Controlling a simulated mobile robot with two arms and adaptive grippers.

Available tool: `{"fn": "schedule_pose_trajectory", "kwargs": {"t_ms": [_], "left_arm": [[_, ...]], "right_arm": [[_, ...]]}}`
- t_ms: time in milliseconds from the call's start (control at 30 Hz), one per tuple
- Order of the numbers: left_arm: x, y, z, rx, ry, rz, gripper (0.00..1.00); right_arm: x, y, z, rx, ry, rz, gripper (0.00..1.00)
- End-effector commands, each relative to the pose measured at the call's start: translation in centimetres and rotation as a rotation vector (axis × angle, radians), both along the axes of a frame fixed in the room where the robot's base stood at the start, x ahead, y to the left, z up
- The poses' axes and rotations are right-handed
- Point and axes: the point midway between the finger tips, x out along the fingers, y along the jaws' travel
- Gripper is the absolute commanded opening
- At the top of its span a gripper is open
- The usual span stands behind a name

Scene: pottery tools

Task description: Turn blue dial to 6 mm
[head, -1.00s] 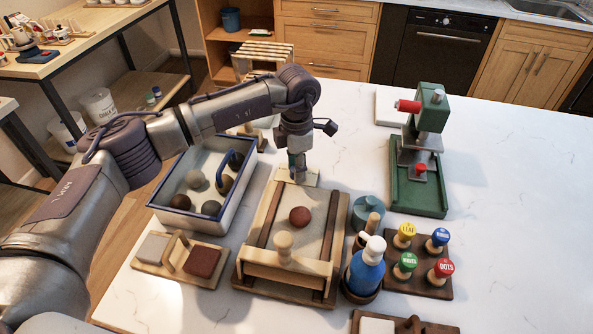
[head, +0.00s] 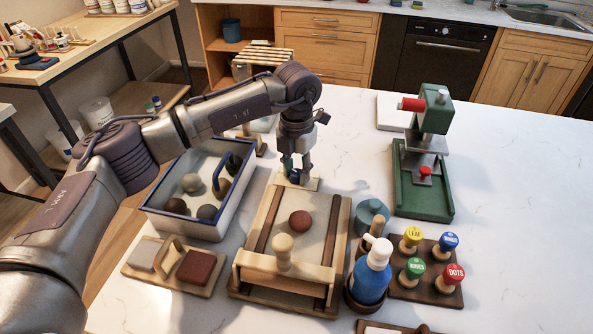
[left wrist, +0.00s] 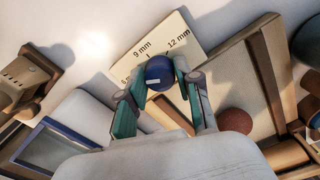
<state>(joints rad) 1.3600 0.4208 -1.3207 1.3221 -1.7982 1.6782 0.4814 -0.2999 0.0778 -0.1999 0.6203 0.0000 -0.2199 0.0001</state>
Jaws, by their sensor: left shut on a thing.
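The blue dial (left wrist: 159,72) sits on a cream scale plate (left wrist: 180,38) at the far end of the wooden slab board (head: 262,245). In the left wrist view the plate reads "9 mm" and "12 mm", and a part-hidden "6" shows at its left. A small white mark shows on the dial's near side; I cannot tell which number the dial is set to. My left gripper (head: 294,178) comes down from above, its fingers (left wrist: 161,88) shut on either side of the dial. My right gripper is not in view.
A red-brown clay ball (head: 300,221) lies on the board. A blue-rimmed tray (head: 222,228) of balls is at left. A green press (head: 424,185), a blue bottle (head: 369,278) and a rack of coloured stamps (head: 425,290) stand at right. The counter's far right is clear.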

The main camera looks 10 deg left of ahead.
Motion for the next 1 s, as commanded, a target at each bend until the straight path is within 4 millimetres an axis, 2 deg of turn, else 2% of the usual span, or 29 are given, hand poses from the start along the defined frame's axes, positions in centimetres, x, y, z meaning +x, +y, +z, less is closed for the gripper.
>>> {"fn": "schedule_pose_trajectory", "kwargs": {"t_ms": [433, 467, 600, 867, 1000], "left_arm": [[0.0, 0.01, -0.01, 0.0, 0.0, 0.011, 0.0], [0.0, 0.01, -0.01, 0.0, 0.0, 0.011, 0.35], [0.0, 0.01, -0.01, 0.0, 0.0, 0.01, 0.58], [0.0, 0.01, -0.01, 0.0, 0.0, 0.01, 0.59], [0.05, 0.0, 0.63, -0.001, -0.002, 0.01, 0.59]], "right_arm": [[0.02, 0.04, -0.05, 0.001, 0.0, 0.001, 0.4], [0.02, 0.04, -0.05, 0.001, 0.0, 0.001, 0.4], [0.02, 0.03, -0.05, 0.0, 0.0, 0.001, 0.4], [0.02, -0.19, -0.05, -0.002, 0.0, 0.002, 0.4], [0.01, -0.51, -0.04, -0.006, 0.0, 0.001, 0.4]]}}
